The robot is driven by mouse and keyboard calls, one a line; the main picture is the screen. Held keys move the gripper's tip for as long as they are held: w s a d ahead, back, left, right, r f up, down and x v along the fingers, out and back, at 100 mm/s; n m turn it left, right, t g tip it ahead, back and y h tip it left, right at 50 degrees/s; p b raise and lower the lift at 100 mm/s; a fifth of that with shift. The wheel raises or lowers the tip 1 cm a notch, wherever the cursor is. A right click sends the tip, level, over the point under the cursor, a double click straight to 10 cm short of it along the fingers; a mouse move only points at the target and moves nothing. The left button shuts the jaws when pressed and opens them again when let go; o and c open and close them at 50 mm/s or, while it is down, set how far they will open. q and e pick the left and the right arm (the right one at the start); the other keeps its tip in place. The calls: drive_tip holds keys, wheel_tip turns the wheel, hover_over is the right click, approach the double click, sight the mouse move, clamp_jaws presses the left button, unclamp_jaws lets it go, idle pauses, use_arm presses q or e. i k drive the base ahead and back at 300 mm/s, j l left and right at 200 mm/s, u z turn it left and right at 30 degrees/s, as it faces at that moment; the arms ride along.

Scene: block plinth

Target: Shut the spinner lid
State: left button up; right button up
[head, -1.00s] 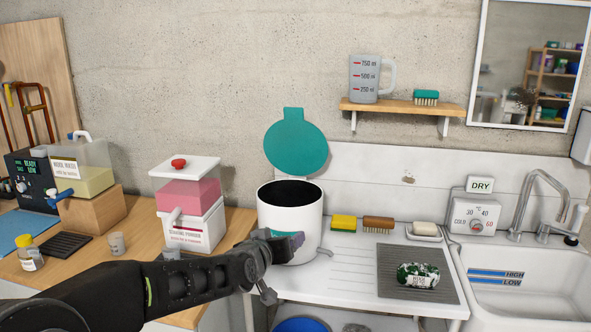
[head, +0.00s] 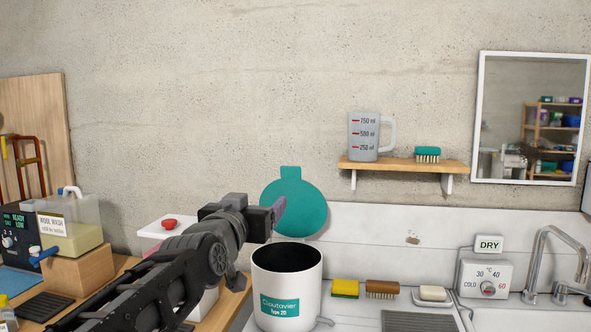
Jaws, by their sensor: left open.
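The spinner (head: 309,278) is a white cylinder with a dark open mouth and a teal label, standing on the white counter. Its round teal lid (head: 298,210) stands upright behind the mouth, open, with a tab at its top. My left gripper (head: 279,209) is raised above the spinner's left rim, in front of the lid's left part, and hides some of it. It is open and holds nothing that I can see. Whether it touches the lid I cannot tell. My right gripper is not in view.
A dispenser with a red knob (head: 169,224) stands left of the spinner, partly behind my arm. A yellow sponge (head: 345,288) and a brown brush (head: 382,289) lie to the right. A shelf (head: 400,167) with a jug (head: 364,136) hangs above. The wall is close behind the lid.

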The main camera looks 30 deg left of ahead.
sight(305, 212)
drive_tip(key=i+j, duration=0.2)
drive_tip(key=i, duration=0.2)
drive_tip(key=i+j, duration=0.25)
drive_tip(key=i, duration=0.15)
